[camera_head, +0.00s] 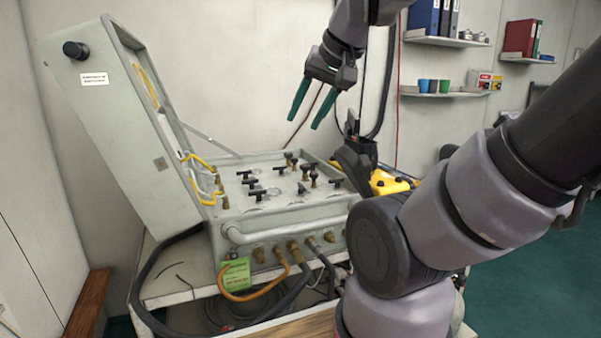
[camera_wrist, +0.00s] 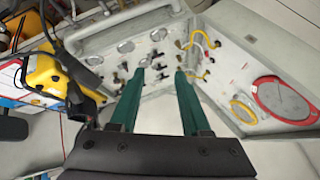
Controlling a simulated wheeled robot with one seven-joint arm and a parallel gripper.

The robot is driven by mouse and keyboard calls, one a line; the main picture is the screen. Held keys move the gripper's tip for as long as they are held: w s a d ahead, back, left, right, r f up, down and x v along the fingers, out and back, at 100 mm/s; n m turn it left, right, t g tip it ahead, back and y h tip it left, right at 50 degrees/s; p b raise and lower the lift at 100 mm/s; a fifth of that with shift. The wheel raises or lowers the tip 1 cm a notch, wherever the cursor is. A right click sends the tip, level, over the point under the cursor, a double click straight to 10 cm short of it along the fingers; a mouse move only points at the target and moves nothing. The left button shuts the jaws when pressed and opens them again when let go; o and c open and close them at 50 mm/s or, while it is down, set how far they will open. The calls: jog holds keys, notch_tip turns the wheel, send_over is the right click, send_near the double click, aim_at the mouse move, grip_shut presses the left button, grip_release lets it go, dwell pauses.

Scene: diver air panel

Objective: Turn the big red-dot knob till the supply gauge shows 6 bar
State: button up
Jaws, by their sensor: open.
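The air panel (camera_head: 232,207) is a grey box with its lid standing open at the left. Several black lever handles and knobs (camera_head: 256,190) stand on its top face. I cannot tell which one is the big red-dot knob. Small round gauges (camera_wrist: 125,47) show on the panel in the wrist view, too small to read. A large round dial with a red rim (camera_wrist: 282,98) is inside the lid; I cannot tell if it is the supply gauge. My gripper (camera_head: 302,123) is open and empty, above and behind the panel, its teal fingers (camera_wrist: 160,72) apart and touching nothing.
The raised lid (camera_head: 125,140) walls off the left side, with yellow hoses (camera_head: 203,165) near its hinge. A yellow case (camera_head: 390,183) stands right of the panel. Hoses and brass fittings (camera_head: 294,252) line the front. Shelves (camera_head: 445,94) hang at the back right. Air above the panel is clear.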

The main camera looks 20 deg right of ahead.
jog(key=shift+o, duration=0.3)
jog(key=o, duration=0.5)
jog(key=shift+w+r, duration=0.2)
jog(key=shift+w, duration=0.2)
jog(key=n+g+y, duration=0.1)
jog(key=n+g, duration=0.3)
jog(key=n, duration=0.9)
send_over(306, 165)
jog(key=s+d, duration=0.3)
jog(key=s, duration=0.1)
notch_tip(306, 165, down, 16)
jog(key=x, duration=1)
jog(key=shift+w+f, duration=0.15)
jog(key=shift+w, duration=0.05)
